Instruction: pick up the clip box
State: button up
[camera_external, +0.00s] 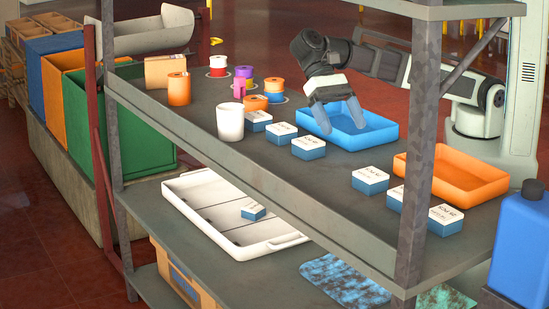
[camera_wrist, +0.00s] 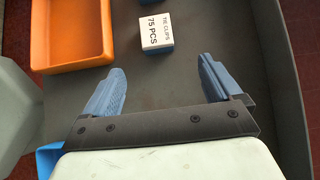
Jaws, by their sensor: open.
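Several clip boxes with white tops and blue sides stand on the upper shelf. One (camera_external: 370,180) stands left of the orange tray, others (camera_external: 308,147) near the blue tray (camera_external: 375,137), and another (camera_external: 445,219) at the front right. In the wrist view, a box labelled "TIE CLIPS 75 PCS" (camera_wrist: 156,32) lies ahead of the fingers, apart from them. Part of a second box (camera_wrist: 152,2) shows at the top edge. My gripper (camera_external: 338,115) is open and empty, with blue fingers above the blue tray; it also shows in the wrist view (camera_wrist: 159,87).
An orange tray (camera_external: 450,178) stands right of the boxes. A white cup (camera_external: 230,122) and several coloured spools (camera_external: 179,89) stand to the left. A post (camera_external: 421,140) rises at the front. A white tray (camera_external: 185,200) with one clip box (camera_external: 253,211) sits on the lower shelf.

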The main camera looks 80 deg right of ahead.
aim_at(370, 173)
jog(key=x, duration=0.5)
jog(key=s+x, duration=0.1)
jog(key=x, duration=0.2)
jog(key=shift+r, duration=0.4)
jog(key=shift+x, duration=3.35)
jog(key=shift+a, duration=0.1)
jog(key=shift+c, duration=0.4)
jog(key=shift+r, duration=0.1)
jog(key=c, duration=1)
jog(key=shift+w+r, duration=0.1)
jog(key=shift+r, duration=4.9)
